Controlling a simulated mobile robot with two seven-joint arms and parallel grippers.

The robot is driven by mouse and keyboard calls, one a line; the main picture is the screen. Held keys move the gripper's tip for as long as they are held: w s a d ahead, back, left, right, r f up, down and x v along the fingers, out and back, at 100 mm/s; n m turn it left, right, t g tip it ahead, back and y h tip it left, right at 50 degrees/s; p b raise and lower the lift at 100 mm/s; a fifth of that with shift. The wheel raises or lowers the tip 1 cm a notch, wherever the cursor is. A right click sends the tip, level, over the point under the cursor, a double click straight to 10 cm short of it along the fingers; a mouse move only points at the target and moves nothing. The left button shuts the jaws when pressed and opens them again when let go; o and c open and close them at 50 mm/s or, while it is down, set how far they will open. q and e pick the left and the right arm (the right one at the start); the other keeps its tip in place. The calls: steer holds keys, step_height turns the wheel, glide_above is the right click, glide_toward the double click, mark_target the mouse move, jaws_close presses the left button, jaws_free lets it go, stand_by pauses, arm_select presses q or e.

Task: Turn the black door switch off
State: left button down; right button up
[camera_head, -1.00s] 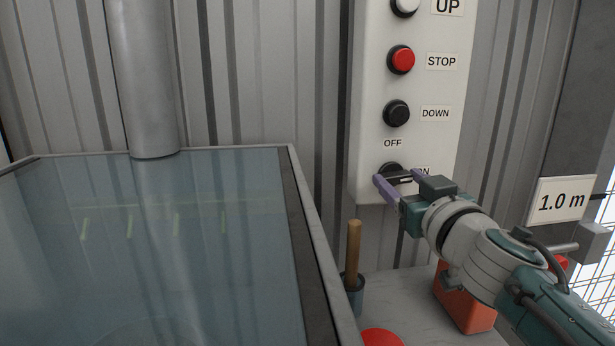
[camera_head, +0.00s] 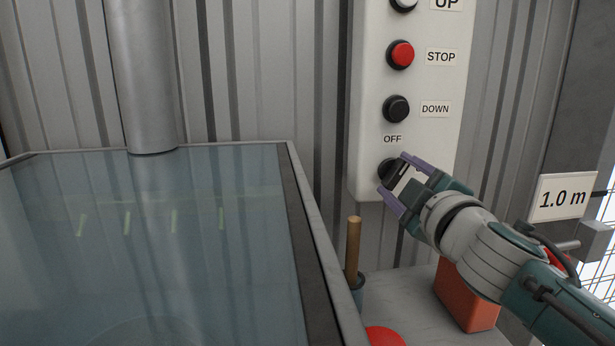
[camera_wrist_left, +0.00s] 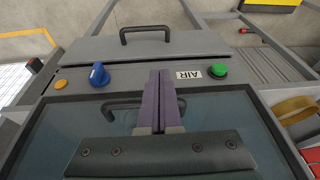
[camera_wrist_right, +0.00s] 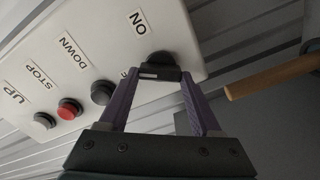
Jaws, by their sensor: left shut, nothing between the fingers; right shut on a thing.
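The black door switch (camera_head: 385,169) is a round black knob with a raised grip bar, low on the white control box (camera_head: 365,120). The OFF label (camera_head: 393,139) is above it. In the head view my gripper hides the ON label (camera_wrist_right: 138,21), which shows in the right wrist view. My right gripper (camera_head: 392,173) is shut on the switch's bar, one finger on each side. The bar is tilted, its upper end up and to the right in the head view. The switch also shows between the fingers in the right wrist view (camera_wrist_right: 160,59). My left gripper (camera_wrist_left: 160,76) is shut and empty.
The DOWN button (camera_head: 396,108) and red STOP button (camera_head: 400,54) are above the switch. A wooden handle (camera_head: 353,245) stands below left, and an orange block (camera_head: 466,298) is under my right arm. A glass-topped machine (camera_head: 150,230) fills the left.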

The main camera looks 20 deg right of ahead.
steer(key=n, duration=0.4)
steer(key=shift+f+n+b, duration=0.1)
steer(key=shift+n+b, duration=0.2)
steer(key=shift+n, duration=1)
steer(key=o, duration=1.4)
